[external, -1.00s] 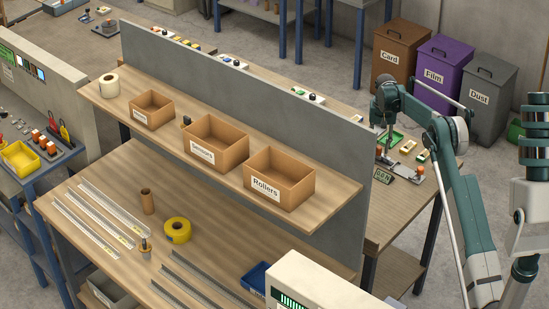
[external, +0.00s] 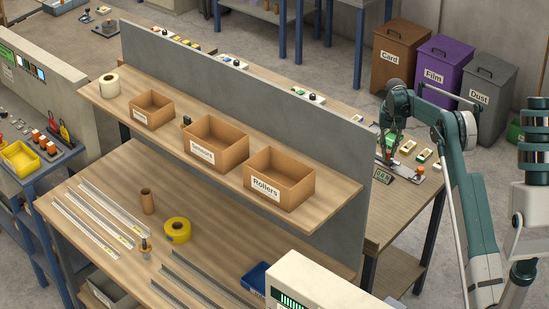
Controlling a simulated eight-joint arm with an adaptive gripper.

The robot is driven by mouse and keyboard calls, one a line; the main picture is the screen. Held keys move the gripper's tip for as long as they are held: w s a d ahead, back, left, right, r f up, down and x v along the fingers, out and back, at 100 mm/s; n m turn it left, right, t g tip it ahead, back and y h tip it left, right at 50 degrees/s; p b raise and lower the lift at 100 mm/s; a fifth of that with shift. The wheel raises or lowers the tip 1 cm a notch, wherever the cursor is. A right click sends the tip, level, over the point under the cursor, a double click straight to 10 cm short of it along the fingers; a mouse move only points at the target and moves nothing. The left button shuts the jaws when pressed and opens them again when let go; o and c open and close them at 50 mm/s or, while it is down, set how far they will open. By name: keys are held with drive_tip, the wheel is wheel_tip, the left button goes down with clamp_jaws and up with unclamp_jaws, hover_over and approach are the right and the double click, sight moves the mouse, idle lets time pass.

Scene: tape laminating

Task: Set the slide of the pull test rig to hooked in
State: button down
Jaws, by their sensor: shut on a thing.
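The pull test rig (external: 408,172) stands on the bench behind the grey partition, at the right of the external view. It has a grey metal base, a small green-lit display (external: 384,175) in front and an orange knob (external: 420,171) at its right end. My gripper (external: 386,154) is down at the left end of the rig, small and partly behind the partition's edge. It is shut on what seems to be the slide of the rig, where an orange part showed earlier. The fingers hide the slide, so its exact position cannot be told.
Small green and yellow blocks (external: 408,147) lie on the bench just behind the rig. The grey partition (external: 300,116) stands close on the left. Brown, purple and grey bins (external: 443,66) stand on the floor behind.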

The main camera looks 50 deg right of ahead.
sight(389, 152)
drive_tip(key=shift+s, duration=0.2)
drive_tip(key=c, duration=2.3)
unclamp_jaws()
drive_tip(key=shift+s, duration=0.1)
drive_tip(key=shift+r, duration=0.1)
wheel_tip(389, 152, up, 12)
